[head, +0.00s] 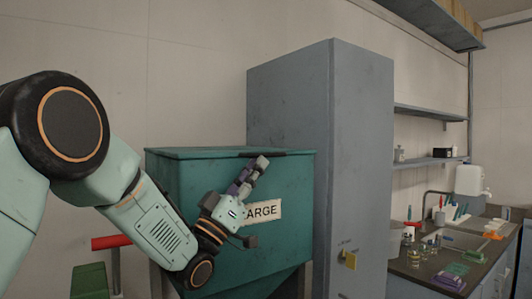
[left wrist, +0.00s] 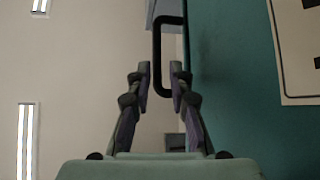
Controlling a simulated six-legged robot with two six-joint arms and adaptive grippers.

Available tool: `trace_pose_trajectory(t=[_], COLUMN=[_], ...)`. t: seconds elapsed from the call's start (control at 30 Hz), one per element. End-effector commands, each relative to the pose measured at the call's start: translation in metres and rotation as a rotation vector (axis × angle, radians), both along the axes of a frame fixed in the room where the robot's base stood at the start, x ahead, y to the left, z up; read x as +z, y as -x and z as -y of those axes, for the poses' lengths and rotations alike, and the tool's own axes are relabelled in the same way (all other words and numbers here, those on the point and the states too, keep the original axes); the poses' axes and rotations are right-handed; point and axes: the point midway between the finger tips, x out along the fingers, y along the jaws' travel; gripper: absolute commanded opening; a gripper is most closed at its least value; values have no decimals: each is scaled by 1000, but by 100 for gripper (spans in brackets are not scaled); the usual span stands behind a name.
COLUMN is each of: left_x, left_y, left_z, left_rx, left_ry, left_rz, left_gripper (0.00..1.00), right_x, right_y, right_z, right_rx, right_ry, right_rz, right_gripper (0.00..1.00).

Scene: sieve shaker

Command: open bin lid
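The teal bin (head: 185,185) is closed, with its flat lid (head: 200,152) down on top. A black loop handle (left wrist: 157,40) shows in the left wrist view, on the side of the teal bin wall (left wrist: 235,100). My left gripper (head: 260,164) is in front of the bin, just below the lid's front edge. In the left wrist view the fingertips of the left gripper (left wrist: 160,74) are apart, and the handle's outer bar lies in line with the gap between them. Gaps show beside the bar; I cannot tell its depth. My right gripper is not in view.
A tall grey cabinet (head: 355,150) stands close on the bin's right. A white label (head: 264,212) on the bin front is partly hidden by my gripper. A bench (head: 430,272) with glassware and a sink is at the right. A red bar (head: 110,242) is at lower left.

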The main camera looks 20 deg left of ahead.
Motion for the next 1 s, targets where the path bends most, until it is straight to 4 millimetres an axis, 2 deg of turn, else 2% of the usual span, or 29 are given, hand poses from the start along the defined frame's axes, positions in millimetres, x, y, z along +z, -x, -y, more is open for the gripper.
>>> trace_pose_trajectory(t=[0.1, 0.27, 0.67, 0.9, 1.0], left_x=[15, 27, 31, 31, 31], left_y=[-12, -25, -33, -32, -32], left_z=[8, 14, 17, 17, 17], left_rx=[-2, -2, -2, -1, -2], left_ry=[-3, -2, 1, -1, -1], left_rz=[2, 0, -1, -2, -1], left_gripper=[20, 20, 20, 0, 0], right_x=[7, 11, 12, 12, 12], right_y=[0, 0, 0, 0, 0], right_z=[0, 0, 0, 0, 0], right_rx=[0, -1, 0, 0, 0], right_ry=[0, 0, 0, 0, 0], right_rz=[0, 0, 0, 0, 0], right_gripper=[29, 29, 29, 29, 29])
